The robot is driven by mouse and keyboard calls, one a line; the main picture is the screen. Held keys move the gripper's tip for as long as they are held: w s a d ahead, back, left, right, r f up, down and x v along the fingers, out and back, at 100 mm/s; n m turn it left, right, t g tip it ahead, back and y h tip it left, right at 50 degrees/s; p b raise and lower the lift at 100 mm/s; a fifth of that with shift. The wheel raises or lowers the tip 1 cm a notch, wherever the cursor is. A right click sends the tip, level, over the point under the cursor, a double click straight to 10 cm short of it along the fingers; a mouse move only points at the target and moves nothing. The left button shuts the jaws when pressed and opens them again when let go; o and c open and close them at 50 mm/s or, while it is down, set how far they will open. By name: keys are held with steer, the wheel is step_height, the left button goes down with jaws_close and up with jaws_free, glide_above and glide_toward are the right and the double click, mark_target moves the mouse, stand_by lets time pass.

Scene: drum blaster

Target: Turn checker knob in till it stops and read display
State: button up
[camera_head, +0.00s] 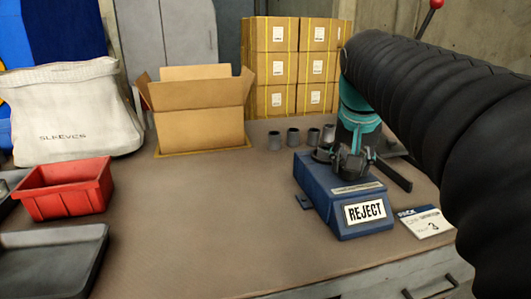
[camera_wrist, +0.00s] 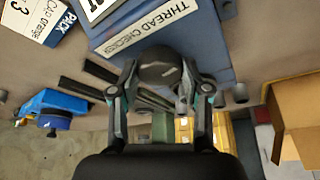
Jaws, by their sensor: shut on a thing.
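The blue thread checker (camera_head: 322,205) stands on the bench right of centre. Its white front display (camera_head: 365,212) reads REJECT in black letters. In the wrist view the checker (camera_wrist: 205,38) carries a white THREAD CHECKER label, and the display is mostly cut off at the top edge. A round black knob (camera_wrist: 162,68) sits between the two fingers of my gripper (camera_wrist: 163,88), which is shut on it from both sides. In the head view my gripper (camera_head: 345,160) is over the checker's top and hides most of the knob.
A PACK card (camera_head: 427,222) lies right of the checker. Several grey sleeves (camera_head: 293,137) stand behind it, near an open cardboard box (camera_head: 200,125). A red bin (camera_head: 65,190), a dark tray (camera_head: 45,260) and a SLEEVES sack (camera_head: 70,115) are at left. The bench's middle front is clear.

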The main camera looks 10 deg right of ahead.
steer(key=m, duration=0.2)
steer(key=m+g+h, duration=0.1)
steer(key=m, duration=0.2)
steer(key=shift+w+a+m+g+h+p, duration=0.1)
steer(key=shift+a+m+g+h+p, duration=0.05)
steer(key=shift+m+g+h+p, duration=0.15)
steer(key=m+g, duration=0.1)
steer(key=m, duration=0.1)
steer(key=m+g, duration=0.1)
steer(key=m, duration=0.2)
steer(key=shift+m+h+p, duration=0.3)
steer(key=shift+f, duration=0.1)
steer(key=o, duration=1.1)
steer(key=shift+w, duration=0.1)
steer(key=v, duration=1.2)
